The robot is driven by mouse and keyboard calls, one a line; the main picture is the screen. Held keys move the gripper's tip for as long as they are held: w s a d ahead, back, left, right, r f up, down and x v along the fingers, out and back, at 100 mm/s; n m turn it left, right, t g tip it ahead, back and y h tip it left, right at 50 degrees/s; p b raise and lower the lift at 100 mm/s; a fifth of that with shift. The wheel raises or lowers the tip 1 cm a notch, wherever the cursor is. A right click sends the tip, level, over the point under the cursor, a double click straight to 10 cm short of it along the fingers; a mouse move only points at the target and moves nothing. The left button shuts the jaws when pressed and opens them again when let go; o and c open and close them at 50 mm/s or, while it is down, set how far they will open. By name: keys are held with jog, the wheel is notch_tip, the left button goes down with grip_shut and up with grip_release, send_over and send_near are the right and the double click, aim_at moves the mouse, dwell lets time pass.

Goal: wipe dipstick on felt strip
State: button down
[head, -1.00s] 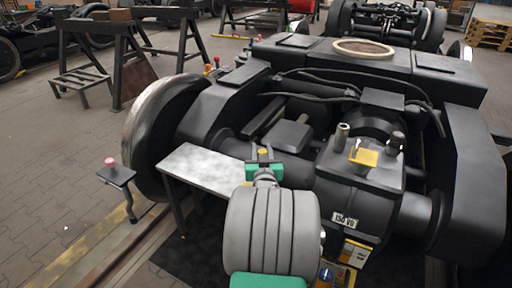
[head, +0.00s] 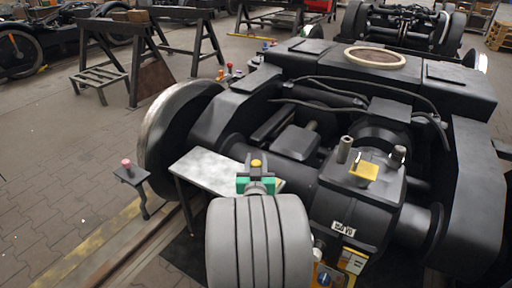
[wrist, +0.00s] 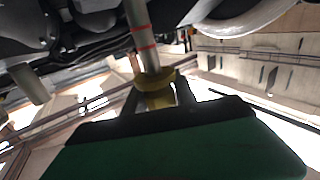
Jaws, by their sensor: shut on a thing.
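My gripper (head: 257,170) is green and black, seen from behind in the head view, over the right part of a pale grey bench plate (head: 205,168). It is shut on the dipstick's yellow handle (head: 257,163). In the head view the rod is hidden behind the gripper. I cannot make out a separate felt strip, nor whether the rod touches the plate.
The black bogie (head: 475,190) fills the right, with a gearbox (head: 350,205) carrying a yellow piece (head: 363,171) and upright stubs. A large wheel (head: 165,140) stands behind the plate. A small stand with a pink knob (head: 127,163) is at left.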

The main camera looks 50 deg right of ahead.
jog(key=shift+r+p, duration=0.9)
jog(key=shift+r, duration=0.8)
